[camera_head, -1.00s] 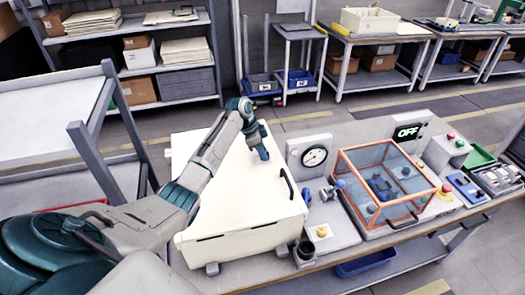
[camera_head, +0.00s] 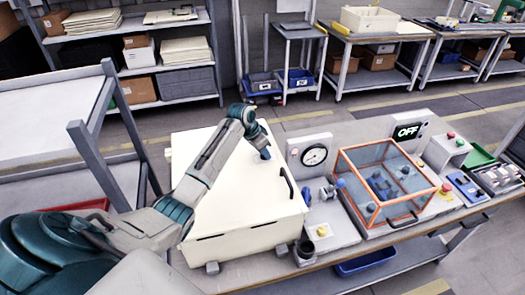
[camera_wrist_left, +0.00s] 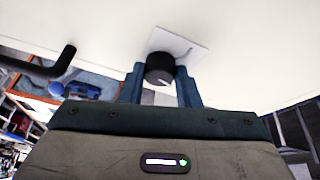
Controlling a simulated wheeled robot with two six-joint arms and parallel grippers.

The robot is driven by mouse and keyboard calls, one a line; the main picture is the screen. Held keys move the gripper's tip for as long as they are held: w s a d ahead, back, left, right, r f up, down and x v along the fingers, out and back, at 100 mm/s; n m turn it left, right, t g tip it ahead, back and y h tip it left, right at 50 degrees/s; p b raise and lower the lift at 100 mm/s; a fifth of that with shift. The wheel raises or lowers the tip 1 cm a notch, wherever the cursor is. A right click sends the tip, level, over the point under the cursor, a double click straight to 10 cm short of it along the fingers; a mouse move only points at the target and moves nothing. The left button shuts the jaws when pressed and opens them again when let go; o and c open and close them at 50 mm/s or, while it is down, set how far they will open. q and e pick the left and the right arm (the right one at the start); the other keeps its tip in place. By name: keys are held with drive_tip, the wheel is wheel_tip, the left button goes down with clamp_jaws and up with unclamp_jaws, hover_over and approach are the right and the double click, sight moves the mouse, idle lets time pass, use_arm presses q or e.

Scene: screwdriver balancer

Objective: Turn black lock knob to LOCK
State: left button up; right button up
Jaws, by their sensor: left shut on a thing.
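The black lock knob (camera_wrist_left: 160,69) shows in the left wrist view, standing out from a small white plate (camera_wrist_left: 186,46) on the cream panel. A short white mark shows on its face, pointing to the lower right in that view. No LOCK lettering is readable. My left gripper (camera_wrist_left: 161,90) has one finger on each side of the knob and is shut on it. In the head view my left gripper (camera_head: 264,152) is on top of the large cream box (camera_head: 225,215), and the knob is hidden there. My right gripper is out of view.
A black handle (camera_head: 287,182) stands on the cream box right of the gripper; it also shows in the left wrist view (camera_wrist_left: 45,65). Farther right are a dial gauge (camera_head: 314,156), an orange-framed clear case (camera_head: 375,185) and an OFF display (camera_head: 408,132).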

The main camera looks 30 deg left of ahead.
use_arm(q)
drive_tip(key=shift+d+r+n+y, duration=0.15)
drive_tip(key=shift+n+y, duration=0.25)
drive_tip(key=shift+n, duration=0.6)
drive_tip(key=n+y, duration=0.1)
drive_tip(key=n, duration=0.2)
drive_tip(key=shift+d+n+t, duration=0.15)
drive_tip(key=shift+n+t, duration=0.15)
drive_tip(key=n+y, duration=0.2)
drive_tip(key=n, duration=0.2)
drive_tip(key=shift+d, duration=0.15)
drive_tip(key=shift+n+y, duration=0.4)
drive_tip(key=shift+n, duration=0.7)
drive_tip(key=o, duration=1)
drive_tip(key=shift+c, duration=0.2)
